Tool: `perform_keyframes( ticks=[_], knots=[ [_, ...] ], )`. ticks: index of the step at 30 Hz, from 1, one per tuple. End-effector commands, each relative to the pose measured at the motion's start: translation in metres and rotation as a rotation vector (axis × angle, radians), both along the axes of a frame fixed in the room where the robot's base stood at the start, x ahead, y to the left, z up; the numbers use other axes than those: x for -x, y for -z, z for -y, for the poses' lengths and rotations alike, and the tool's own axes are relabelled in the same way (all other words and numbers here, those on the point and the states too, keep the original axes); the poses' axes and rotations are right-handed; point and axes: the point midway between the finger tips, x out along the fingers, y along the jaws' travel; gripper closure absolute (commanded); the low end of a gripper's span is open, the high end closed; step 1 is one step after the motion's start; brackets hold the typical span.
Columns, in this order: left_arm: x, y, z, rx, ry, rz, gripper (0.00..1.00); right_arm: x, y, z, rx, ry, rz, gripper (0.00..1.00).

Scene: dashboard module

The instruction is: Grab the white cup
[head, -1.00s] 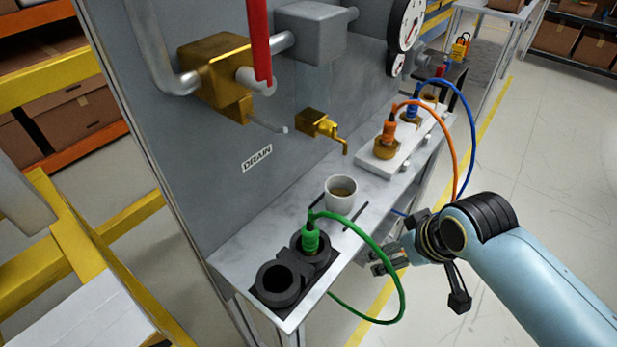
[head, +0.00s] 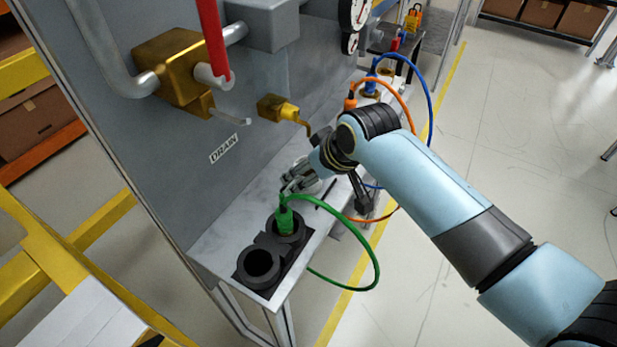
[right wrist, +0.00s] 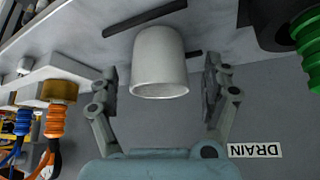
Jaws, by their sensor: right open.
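The white cup (right wrist: 160,62) stands on the narrow grey shelf below the wall panel. In the head view the cup (head: 314,185) is mostly hidden behind my right gripper (head: 295,181). In the right wrist view, which is upside down, my right gripper (right wrist: 161,85) is open. Its fingers lie to either side of the cup, with a visible gap on each side. The cup is empty of any grip and looks upright. My left gripper is not in view.
A black double holder (head: 262,263) with a green plug and looping green cable (head: 376,262) is near the shelf's front end. A brass tap (head: 285,110) juts from the panel above. Orange (head: 350,102) and blue plugs sit farther back. Open floor lies right.

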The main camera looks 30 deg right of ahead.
Motion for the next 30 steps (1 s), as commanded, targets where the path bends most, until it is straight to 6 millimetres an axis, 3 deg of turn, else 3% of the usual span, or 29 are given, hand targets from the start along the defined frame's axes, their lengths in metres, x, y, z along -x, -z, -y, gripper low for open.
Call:
perform_keyframes(
  ticks=[3, 10, 23, 30],
  knots=[
    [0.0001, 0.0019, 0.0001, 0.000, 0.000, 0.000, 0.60, -0.0056, 0.0101, -0.0005, 0.001, 0.001, -0.001, 0.18],
    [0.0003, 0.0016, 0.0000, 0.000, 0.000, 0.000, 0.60, -0.0062, 0.0110, -0.0005, 0.001, 0.001, 0.000, 0.18],
    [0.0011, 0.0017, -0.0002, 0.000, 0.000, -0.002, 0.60, -0.0060, 0.0109, -0.0003, 0.001, 0.001, 0.000, 0.73],
    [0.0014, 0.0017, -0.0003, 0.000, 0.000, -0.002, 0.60, -0.0062, 0.0107, -0.0002, 0.001, 0.001, 0.000, 0.74]
  ],
)
